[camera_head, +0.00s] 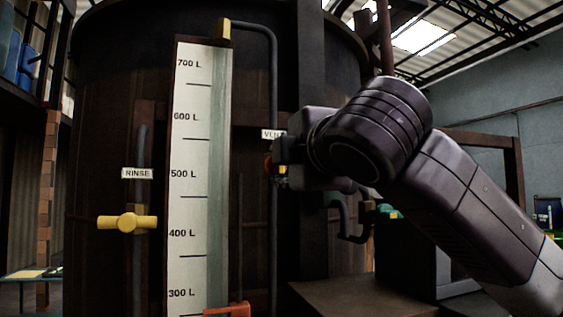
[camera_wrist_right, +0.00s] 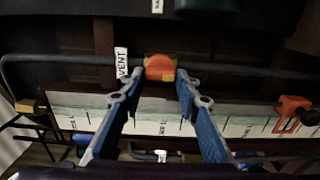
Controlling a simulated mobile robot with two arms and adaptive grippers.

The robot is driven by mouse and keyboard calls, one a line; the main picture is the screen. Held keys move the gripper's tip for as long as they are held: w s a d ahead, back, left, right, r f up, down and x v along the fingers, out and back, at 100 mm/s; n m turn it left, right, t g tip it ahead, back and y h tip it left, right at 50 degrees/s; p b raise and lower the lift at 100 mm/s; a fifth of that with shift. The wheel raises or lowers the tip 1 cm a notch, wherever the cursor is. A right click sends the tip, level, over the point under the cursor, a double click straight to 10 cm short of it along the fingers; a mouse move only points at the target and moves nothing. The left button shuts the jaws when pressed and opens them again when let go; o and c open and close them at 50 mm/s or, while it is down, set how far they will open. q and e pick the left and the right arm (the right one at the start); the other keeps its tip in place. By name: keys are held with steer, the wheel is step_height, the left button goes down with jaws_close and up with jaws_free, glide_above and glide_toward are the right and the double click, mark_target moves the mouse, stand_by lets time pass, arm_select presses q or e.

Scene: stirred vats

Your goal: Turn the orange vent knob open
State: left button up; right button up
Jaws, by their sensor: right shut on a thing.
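The orange vent knob (camera_wrist_right: 160,67) sits on a thin dark pipe beside the white VENT label (camera_wrist_right: 122,62) in the wrist view. My right gripper (camera_wrist_right: 161,76) has its two blue fingertips on either side of the knob and is shut on it. In the head view the right gripper (camera_head: 278,170) reaches the pipe from the right, below the partly covered VENT label (camera_head: 269,134). Only a small orange edge of the knob (camera_head: 268,166) shows there; the gripper hides the rest. How far the knob is turned is hard to tell. My left gripper is out of view.
A large dark vat (camera_head: 100,110) carries a white level gauge (camera_head: 190,150) left of the gripper. A yellow handle (camera_head: 127,222) is under the RINSE label (camera_head: 137,173). An orange bracket (camera_head: 228,311) sits low on the gauge. A teal handle (camera_head: 387,209) is below my arm.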

steer(key=o, duration=1.2)
steer(key=shift+a, duration=0.1)
steer(key=shift+c, duration=0.2)
steer(key=shift+s, duration=0.15)
steer(key=v, duration=1.1)
steer(key=shift+s, duration=0.35)
